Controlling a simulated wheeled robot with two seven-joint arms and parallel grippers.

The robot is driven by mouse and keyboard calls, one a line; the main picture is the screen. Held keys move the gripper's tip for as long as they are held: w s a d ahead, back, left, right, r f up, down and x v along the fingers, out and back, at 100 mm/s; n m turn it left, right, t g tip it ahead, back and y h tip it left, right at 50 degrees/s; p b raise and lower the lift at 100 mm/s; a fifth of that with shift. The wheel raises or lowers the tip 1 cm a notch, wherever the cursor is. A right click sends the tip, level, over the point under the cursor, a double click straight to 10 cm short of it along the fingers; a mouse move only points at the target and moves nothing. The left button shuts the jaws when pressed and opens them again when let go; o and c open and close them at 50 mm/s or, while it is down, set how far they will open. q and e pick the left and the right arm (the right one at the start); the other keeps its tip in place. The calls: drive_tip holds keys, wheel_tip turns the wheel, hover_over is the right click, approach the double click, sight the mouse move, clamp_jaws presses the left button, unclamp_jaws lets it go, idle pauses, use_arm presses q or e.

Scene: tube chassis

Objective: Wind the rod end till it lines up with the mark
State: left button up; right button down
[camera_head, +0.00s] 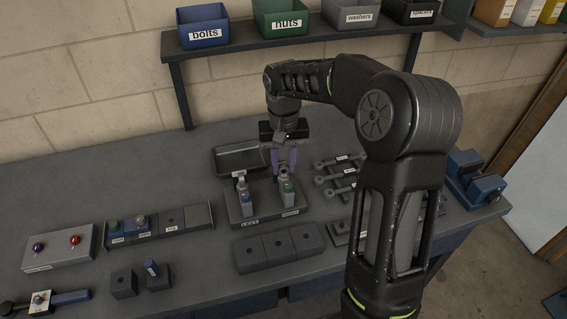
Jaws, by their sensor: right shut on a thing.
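A dark fixture (262,216) labelled LEFT stands mid-table with two upright grey holders. The alignment mark is too small to make out. My left gripper is out of view.
A dark tray (219,164) lies behind the fixture, and labelled rods (336,175) lie to its right. Dark blocks (277,246) sit in front. A blue vise (474,181) is at the right edge. Bins (281,16) stand on the shelf behind.

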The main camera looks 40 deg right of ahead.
drive_tip(key=n, duration=0.4)
drive_tip(key=shift+s+f, duration=0.1)
drive_tip(key=shift+n, duration=0.4)
drive_tip(key=shift+n+p, duration=0.4)
drive_tip(key=shift+n, duration=2)
drive_tip(key=n, duration=0.3)
drive_tip(key=shift+p, duration=0.4)
drive_tip(key=shift+n, duration=1.1)
